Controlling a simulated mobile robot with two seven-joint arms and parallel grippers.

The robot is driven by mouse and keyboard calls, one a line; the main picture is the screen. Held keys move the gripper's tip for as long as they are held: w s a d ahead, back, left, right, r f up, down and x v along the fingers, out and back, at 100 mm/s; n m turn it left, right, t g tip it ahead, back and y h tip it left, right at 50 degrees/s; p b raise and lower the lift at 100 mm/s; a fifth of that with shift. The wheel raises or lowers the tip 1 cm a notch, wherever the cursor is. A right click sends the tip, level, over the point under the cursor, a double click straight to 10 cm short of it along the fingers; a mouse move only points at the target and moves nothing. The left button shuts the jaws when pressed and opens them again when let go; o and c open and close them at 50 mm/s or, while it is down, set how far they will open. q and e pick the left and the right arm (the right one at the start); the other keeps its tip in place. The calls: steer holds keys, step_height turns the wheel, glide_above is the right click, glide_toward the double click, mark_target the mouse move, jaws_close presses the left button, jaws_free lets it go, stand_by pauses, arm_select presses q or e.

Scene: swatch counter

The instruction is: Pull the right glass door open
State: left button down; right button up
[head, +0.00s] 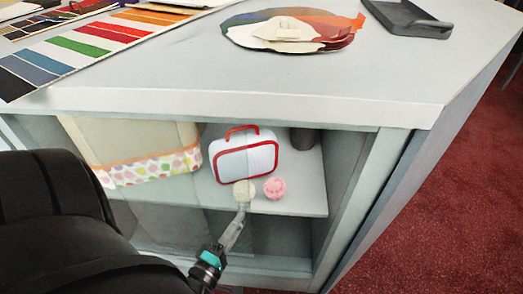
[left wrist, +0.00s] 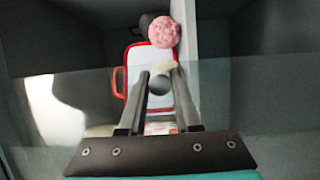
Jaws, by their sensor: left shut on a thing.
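The cabinet's front opening has a clear glass door (head: 165,215), whose edges are hard to trace. My left gripper (head: 243,208) is in front of the opening, low and right of its middle. In the left wrist view its two fingers (left wrist: 160,75) are closed on a short grey round handle (left wrist: 158,84), which the fingers mostly hide in the head view. How far the glass door stands from its frame I cannot tell. My right gripper is in neither view.
Behind the front, a white case with red trim (head: 246,158), a patterned bag (head: 150,165), a pink ball (head: 274,187) and a cream ball (head: 244,186) stand on a shelf (head: 300,200). The counter top (head: 330,82) overhangs above. Red carpet (head: 450,190) at right is clear.

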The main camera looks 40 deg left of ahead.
arm_select(q)
steer(key=shift+s+a+r, duration=0.1)
steer(key=shift+s+a, duration=0.3)
steer(key=shift+a, duration=0.4)
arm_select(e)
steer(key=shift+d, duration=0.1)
arm_select(q)
steer(key=c, duration=0.6)
jaws_free()
steer(key=shift+s, duration=0.1)
steer(key=p+v, duration=0.2)
steer(key=v, duration=1.3)
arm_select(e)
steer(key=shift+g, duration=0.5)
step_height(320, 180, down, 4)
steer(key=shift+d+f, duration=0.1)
